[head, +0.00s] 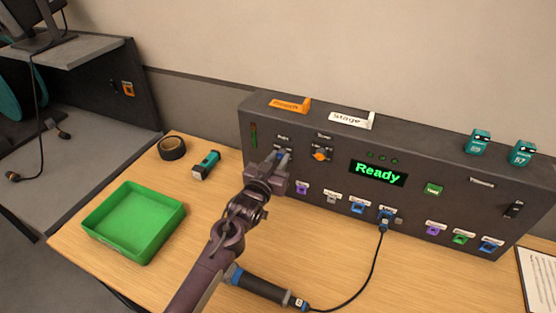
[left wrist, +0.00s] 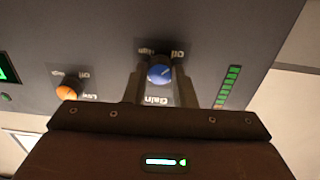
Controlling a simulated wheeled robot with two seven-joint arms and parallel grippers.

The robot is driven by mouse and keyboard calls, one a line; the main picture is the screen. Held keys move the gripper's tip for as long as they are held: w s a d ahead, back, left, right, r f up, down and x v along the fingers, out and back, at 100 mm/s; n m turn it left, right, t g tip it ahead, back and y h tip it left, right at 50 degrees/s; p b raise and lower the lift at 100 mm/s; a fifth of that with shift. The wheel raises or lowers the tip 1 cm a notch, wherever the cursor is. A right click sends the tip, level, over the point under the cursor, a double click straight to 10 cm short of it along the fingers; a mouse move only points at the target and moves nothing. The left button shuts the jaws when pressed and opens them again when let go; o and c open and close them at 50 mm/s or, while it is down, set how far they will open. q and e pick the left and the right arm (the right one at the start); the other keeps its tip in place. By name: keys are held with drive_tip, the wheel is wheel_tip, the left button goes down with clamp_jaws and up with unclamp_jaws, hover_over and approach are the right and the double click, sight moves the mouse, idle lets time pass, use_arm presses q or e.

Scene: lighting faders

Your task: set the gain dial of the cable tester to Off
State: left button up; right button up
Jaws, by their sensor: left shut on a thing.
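The cable tester (head: 335,185) is a long dark panel box at the back of the table, with a green "Ready" display (head: 378,173). Its blue gain dial (left wrist: 160,74) shows in the left wrist view above the upside-down "Gain" label. The "Off" and "High" labels sit just above the dial there. A pale mark shows on the knob, but I cannot tell exactly where it points. My left gripper (head: 279,161) is at the panel's left part, with its fingers (left wrist: 159,84) on both sides of the dial, shut on it. My right gripper is not in view.
An orange dial (head: 320,155) is beside the gain dial. Coloured sockets line the panel's lower edge, and one holds a black cable (head: 378,262). A green tray (head: 135,220), a teal-black object (head: 206,165) and a dark ring (head: 172,148) lie on the table's left.

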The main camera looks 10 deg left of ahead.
use_arm(q)
drive_tip(key=o, duration=1)
drive_tip(key=s+a+b, duration=0.1)
drive_tip(key=s, duration=0.6)
drive_tip(key=shift+s+a+b, duration=0.25)
drive_tip(key=shift+s+b, duration=0.05)
drive_tip(key=shift+s, duration=0.05)
drive_tip(key=shift+f, duration=0.15)
